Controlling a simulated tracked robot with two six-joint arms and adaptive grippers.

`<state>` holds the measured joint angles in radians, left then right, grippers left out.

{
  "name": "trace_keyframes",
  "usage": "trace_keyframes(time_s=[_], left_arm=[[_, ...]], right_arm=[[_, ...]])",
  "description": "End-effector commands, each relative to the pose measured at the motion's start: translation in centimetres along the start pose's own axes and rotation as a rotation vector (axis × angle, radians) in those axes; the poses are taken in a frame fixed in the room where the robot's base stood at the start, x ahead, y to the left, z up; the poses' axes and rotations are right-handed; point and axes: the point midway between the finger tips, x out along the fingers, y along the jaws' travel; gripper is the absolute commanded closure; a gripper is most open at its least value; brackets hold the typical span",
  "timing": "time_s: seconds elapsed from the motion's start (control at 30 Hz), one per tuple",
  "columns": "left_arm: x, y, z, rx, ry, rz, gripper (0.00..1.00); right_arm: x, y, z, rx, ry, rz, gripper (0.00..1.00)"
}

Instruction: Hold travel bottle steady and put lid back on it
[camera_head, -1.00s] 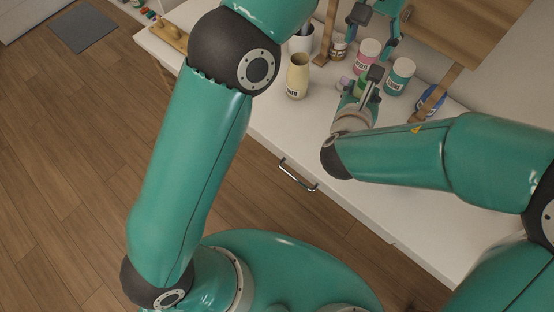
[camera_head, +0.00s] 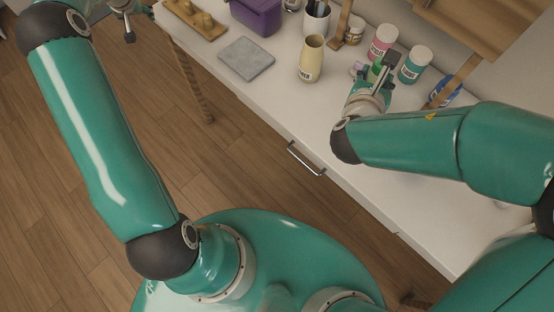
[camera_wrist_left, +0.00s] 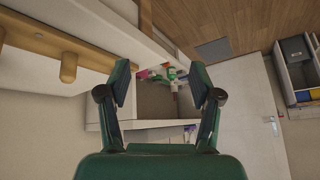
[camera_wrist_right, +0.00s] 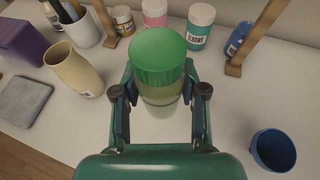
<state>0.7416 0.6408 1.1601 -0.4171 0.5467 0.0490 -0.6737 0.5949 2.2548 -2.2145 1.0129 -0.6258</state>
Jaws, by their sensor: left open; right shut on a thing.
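The travel bottle (camera_wrist_right: 160,94) has a pale translucent body and stands upright between the fingers of my right gripper (camera_wrist_right: 160,105), which is shut on it. The green lid (camera_wrist_right: 159,54) sits on top of the bottle; whether it is screwed tight I cannot tell. In the head view the lid (camera_head: 375,73) shows only in part behind my right gripper's fingers. My left gripper (camera_wrist_left: 160,80) is open and empty. In the head view it is at the top left, partly cut off by the frame edge, far from the bottle.
A cream vase (camera_head: 312,60), a grey cloth or slab (camera_head: 246,59), a purple box (camera_head: 257,14) and a white cup (camera_head: 316,20) stand left of the bottle. Pink (camera_head: 383,42) and teal (camera_head: 414,65) jars stand close behind it. A blue cup (camera_wrist_right: 273,150) is at right in the right wrist view.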

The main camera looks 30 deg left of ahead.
Motion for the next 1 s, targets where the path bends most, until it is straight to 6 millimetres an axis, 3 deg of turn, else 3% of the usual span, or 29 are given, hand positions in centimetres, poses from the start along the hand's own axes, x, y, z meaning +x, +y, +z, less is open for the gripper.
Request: trace_keyframes(time_s=[0.03,0.2,0.27,0.37,0.57,0.67,0.77,0.87,1.0], left_arm=[[0.5,-3.1,0.9,-0.023,0.012,-0.031,0.36],[2.1,-9.9,4.0,-0.055,0.058,-0.095,0.36],[3.1,-10.7,5.5,-0.053,0.066,-0.096,0.36],[5.2,-9.1,8.0,-0.03,0.066,-0.06,0.36],[8.9,-0.5,12.9,0.04,0.033,0.07,0.36],[10.1,5.2,15.9,0.086,0.004,0.149,0.36],[10.7,12.1,20.0,0.147,-0.038,0.243,0.36],[10.3,19.3,25.3,0.22,-0.091,0.341,0.36],[7.6,28.0,34.0,0.336,-0.179,0.466,0.36]], right_arm=[[0.0,0.0,0.0,0.0,-0.001,0.0,1.0],[0.0,0.0,0.0,0.0,-0.001,0.0,1.0],[0.0,0.0,0.0,0.0,-0.001,0.0,1.0],[0.0,0.0,0.0,0.0,-0.001,0.0,1.0],[0.0,0.0,0.0,0.0,-0.001,0.0,1.0],[0.0,0.0,0.0,0.0,-0.001,0.0,1.0],[0.0,0.0,0.0,0.0,-0.001,0.0,1.0],[0.0,0.0,0.0,0.0,-0.001,0.0,1.0],[0.0,0.0,0.0,0.0,-0.001,0.0,1.0]])
